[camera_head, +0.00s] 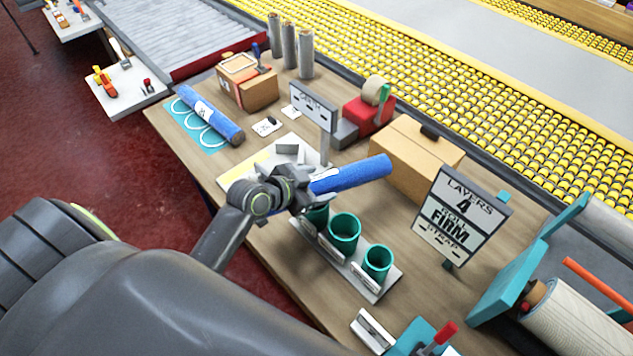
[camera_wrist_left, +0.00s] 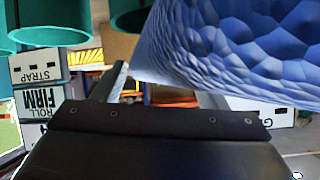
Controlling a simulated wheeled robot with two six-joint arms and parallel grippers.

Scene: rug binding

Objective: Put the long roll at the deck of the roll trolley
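A blue roll (camera_head: 352,174) with a white label lies slantwise above the row of teal cups (camera_head: 344,232). My left gripper (camera_head: 300,196) is at its near-left end, with the fingers around it. In the left wrist view the roll's blue, wrinkled surface (camera_wrist_left: 240,50) fills the top right, between and beyond the fingers (camera_wrist_left: 165,95). Another blue roll (camera_head: 212,115) with a white label rests on a teal marked mat at the table's back left. I cannot pick out the roll trolley or its deck for sure. My right gripper is not in view.
A sign (camera_head: 461,215) reading LAYERS 4, ROLL FIRM stands right of the cups. A cardboard box (camera_head: 410,160), red tape dispenser (camera_head: 368,115) and small sign (camera_head: 314,108) stand behind the held roll. A teal frame with a cream roll (camera_head: 575,318) is at right.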

